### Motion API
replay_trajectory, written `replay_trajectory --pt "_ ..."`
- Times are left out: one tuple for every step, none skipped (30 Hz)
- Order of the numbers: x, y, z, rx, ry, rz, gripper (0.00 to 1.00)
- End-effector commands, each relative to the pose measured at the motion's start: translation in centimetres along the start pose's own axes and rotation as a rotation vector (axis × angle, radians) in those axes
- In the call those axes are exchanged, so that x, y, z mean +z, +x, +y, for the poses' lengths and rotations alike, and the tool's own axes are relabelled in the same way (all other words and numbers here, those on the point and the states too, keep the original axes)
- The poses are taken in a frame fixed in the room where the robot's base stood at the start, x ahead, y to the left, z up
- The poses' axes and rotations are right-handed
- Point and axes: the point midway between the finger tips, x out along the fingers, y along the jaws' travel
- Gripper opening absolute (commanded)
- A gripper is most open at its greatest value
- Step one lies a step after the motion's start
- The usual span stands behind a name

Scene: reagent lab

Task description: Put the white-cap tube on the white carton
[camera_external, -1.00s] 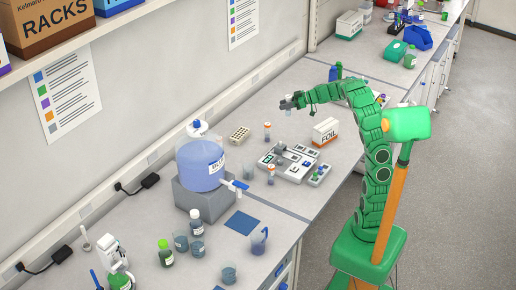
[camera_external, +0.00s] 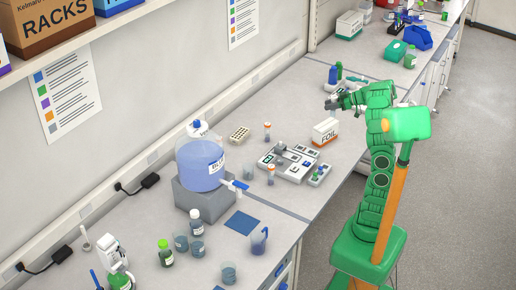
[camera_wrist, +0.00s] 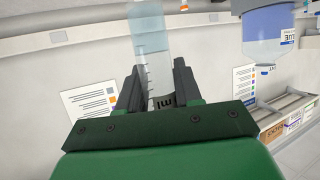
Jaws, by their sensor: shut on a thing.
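My gripper (camera_wrist: 159,88) is shut on a clear, pale-blue tube (camera_wrist: 150,50) with graduation marks and "ml" lettering. The tube runs past the top edge of the wrist view, and its cap cannot be made out there. In the external view my gripper (camera_external: 333,103) is raised over the bench, above and behind in the picture from a white carton (camera_external: 325,132) marked FOIL with an orange band. The held tube is too small to make out clearly there. The carton stands on the bench with its top bare.
A blue carboy (camera_external: 201,165) sits on a grey block further left. Another carton (camera_external: 349,25) is far back.

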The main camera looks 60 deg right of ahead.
Motion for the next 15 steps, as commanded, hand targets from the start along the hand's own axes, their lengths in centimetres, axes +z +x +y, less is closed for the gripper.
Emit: replay_trajectory --pt "0.4 -1.0 -0.1 0.009 0.004 0.0 0.06" --pt "0.6 -1.4 -0.2 0.01 0.005 0.001 0.06" --pt "0.8 -1.9 -0.4 0.012 0.006 0.001 0.06" --pt "0.9 -2.2 -0.5 0.013 0.007 0.002 0.06" --pt "1.0 -2.5 -0.6 0.014 0.008 0.002 0.06" --pt "1.2 -2.9 -0.7 0.016 0.009 0.001 0.06" --pt "1.3 -3.1 -0.8 0.017 0.01 0.001 0.06" --pt "1.4 -3.2 -0.9 0.018 0.01 0.001 0.06" --pt "1.4 -3.4 -0.9 0.018 0.01 0.001 0.06" --pt "1.5 -3.5 -0.9 0.019 0.01 0.001 0.06" --pt "1.5 -3.5 -0.9 0.019 0.01 0.001 0.06" --pt "1.6 -3.5 -0.7 0.019 0.01 0.002 0.06" --pt "1.6 -3.4 -0.6 0.018 0.01 0.002 0.06" --pt "1.7 -3.2 -0.4 0.018 0.01 0.002 0.06" --pt "1.8 -3.0 0.0 0.018 0.009 0.002 0.06"
